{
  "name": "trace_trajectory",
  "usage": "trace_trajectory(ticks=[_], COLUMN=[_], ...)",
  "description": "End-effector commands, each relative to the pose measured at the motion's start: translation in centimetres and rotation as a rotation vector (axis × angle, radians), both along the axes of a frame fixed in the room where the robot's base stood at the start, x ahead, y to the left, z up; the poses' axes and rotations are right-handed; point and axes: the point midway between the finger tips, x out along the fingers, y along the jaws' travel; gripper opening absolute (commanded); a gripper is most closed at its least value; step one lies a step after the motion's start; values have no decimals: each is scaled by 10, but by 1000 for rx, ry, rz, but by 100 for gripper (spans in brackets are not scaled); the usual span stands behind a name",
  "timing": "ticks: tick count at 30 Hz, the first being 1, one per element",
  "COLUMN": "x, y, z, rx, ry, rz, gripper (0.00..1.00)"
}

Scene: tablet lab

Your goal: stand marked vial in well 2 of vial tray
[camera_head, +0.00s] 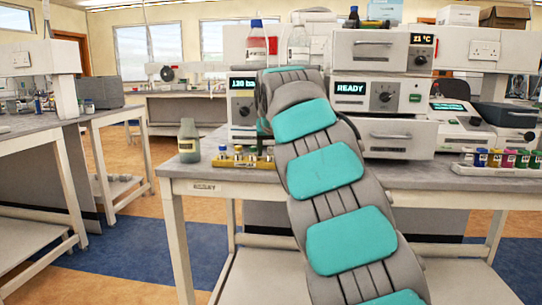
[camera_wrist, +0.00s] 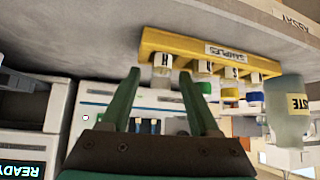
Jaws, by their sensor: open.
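My gripper (camera_wrist: 160,75) is open, its two green fingers apart in the upside-down wrist view. In the head view it is hidden behind my arm. A yellow rack labelled SAMPLES (camera_wrist: 178,40) holds several vials; it also shows in the head view (camera_head: 244,165). A white-capped vial (camera_wrist: 161,72) at the rack's end appears between the fingertips, by a dark letter on the rack; I cannot tell whether the fingers reach around it. A white tray (camera_head: 492,171) with several coloured vials stands at the right. I cannot tell which vial is marked.
A bottle labelled WASTE (camera_wrist: 287,112) stands beside the rack, also in the head view (camera_head: 188,142). Instruments with READY (camera_head: 380,95) and other displays line the bench's back. The bench top (camera_head: 428,175) is clear between my arm and the white tray.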

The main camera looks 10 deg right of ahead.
Motion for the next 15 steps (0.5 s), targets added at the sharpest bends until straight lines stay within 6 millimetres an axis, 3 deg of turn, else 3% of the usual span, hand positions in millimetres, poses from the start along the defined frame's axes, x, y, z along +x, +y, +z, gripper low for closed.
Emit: trace_trajectory(ticks=[5,15], x=[0,0], y=[0,0], z=[1,1], rx=[0,-1], ry=[-2,-3], rz=[0,1], gripper=[62,25])
